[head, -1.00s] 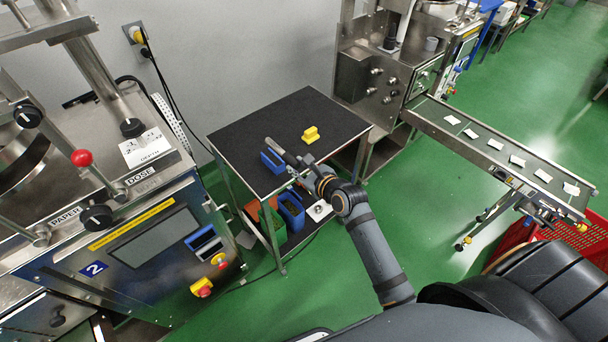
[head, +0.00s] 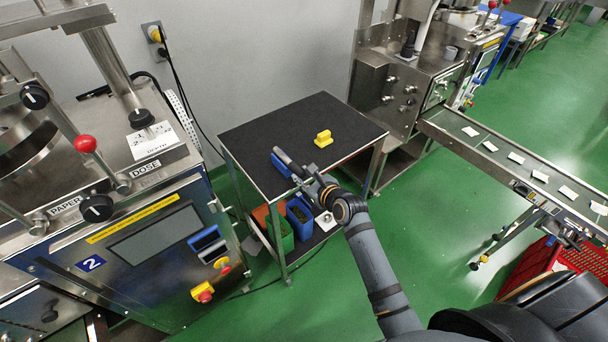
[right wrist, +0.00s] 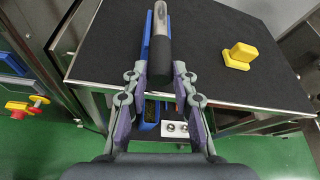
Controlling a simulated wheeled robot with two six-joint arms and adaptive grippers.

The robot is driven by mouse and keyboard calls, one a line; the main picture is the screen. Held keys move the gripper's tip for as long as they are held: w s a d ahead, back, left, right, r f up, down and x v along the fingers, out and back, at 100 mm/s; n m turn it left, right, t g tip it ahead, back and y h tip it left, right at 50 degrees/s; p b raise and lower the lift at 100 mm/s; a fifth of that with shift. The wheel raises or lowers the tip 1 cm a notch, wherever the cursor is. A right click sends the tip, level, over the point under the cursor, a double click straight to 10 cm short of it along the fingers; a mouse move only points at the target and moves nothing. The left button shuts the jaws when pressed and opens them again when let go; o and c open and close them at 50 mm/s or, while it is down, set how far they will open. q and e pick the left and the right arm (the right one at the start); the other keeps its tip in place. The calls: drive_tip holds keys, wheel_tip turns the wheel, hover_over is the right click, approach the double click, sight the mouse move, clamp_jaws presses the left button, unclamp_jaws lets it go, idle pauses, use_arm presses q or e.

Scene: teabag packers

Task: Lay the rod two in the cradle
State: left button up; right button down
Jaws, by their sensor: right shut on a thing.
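My right gripper (head: 306,179) is over the front edge of a black-topped table. It is shut on a rod (head: 284,157) with a grey metal far end and a dark near part. In the right wrist view the rod (right wrist: 160,45) points away from the gripper (right wrist: 161,82), between its two fingers. A blue holder (head: 279,165) on the table top lies under the rod and is partly hidden by it. A yellow block with a raised part (head: 323,139) stands to the right on the table. I cannot tell which of these is the cradle. My left gripper is not in view.
The table top (head: 290,119) is otherwise clear. Blue (head: 298,207) and green (head: 283,236) bins stand on its lower shelf. A machine with a screen (head: 154,238) is at left. A second machine with a conveyor (head: 485,147) is at right.

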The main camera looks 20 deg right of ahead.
drive_tip(key=shift+r, duration=0.1)
drive_tip(key=shift+c, duration=1.9)
unclamp_jaws()
drive_tip(key=p+v, duration=0.4)
drive_tip(key=v, duration=0.1)
drive_tip(key=shift+r+p, duration=0.1)
drive_tip(key=shift+p, duration=0.3)
drive_tip(key=p+v, duration=0.3)
drive_tip(key=v, duration=0.1)
drive_tip(key=shift+s, duration=0.1)
